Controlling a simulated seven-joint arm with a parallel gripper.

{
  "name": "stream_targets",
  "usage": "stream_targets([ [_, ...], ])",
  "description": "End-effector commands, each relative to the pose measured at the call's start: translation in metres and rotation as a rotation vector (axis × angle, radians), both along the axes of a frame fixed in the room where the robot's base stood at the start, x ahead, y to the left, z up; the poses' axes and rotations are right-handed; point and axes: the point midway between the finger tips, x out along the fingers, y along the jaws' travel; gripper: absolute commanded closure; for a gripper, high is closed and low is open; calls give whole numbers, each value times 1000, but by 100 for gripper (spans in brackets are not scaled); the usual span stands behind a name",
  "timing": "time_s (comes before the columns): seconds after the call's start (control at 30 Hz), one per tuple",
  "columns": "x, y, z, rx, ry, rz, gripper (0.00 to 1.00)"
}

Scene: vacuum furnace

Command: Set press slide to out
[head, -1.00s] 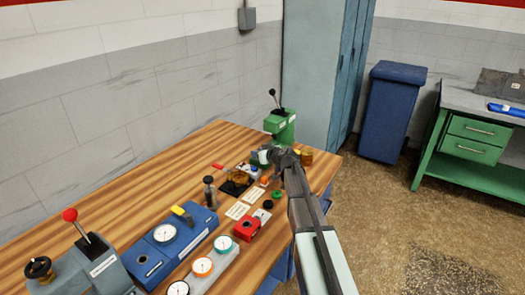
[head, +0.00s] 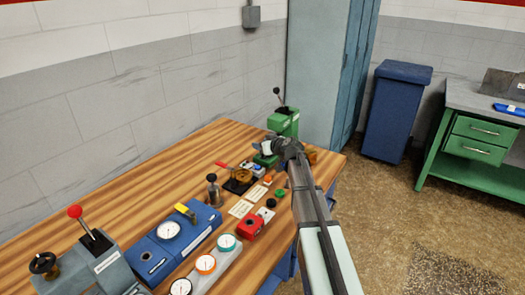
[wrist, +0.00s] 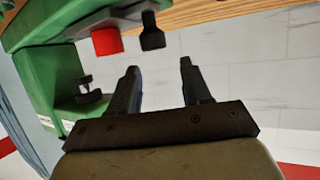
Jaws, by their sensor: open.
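A green press (head: 284,122) with a black-knobbed lever stands at the far end of the wooden bench. My gripper (head: 268,148) is just in front of it, and my arm hides part of its lower front. In the wrist view the green press body (wrist: 28,60) fills the left side. A red knob (wrist: 106,41) and a black knob (wrist: 152,31) stick out from it, beyond my fingertips. My gripper (wrist: 159,66) is open, with nothing between its fingers. It is close to the black knob and appears apart from it. I cannot tell which part is the press slide.
On the wooden bench (head: 150,155) are a blue gauge box (head: 172,240), a red block (head: 251,225), several dials and small parts near my arm. A grey unit with a red-knobbed lever (head: 76,212) stands at the near left. The back-left bench surface is clear.

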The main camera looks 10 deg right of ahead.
Motion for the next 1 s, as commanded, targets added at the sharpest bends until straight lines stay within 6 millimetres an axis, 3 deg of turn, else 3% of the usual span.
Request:
stream_targets([
  [0.2, 0, 0, 35, -2, -2, 0, 52],
  [0.4, 1, 0, 56, -1, -1, -1, 52],
  [1.0, 0, 3, 68, -1, -3, 3, 51],
])
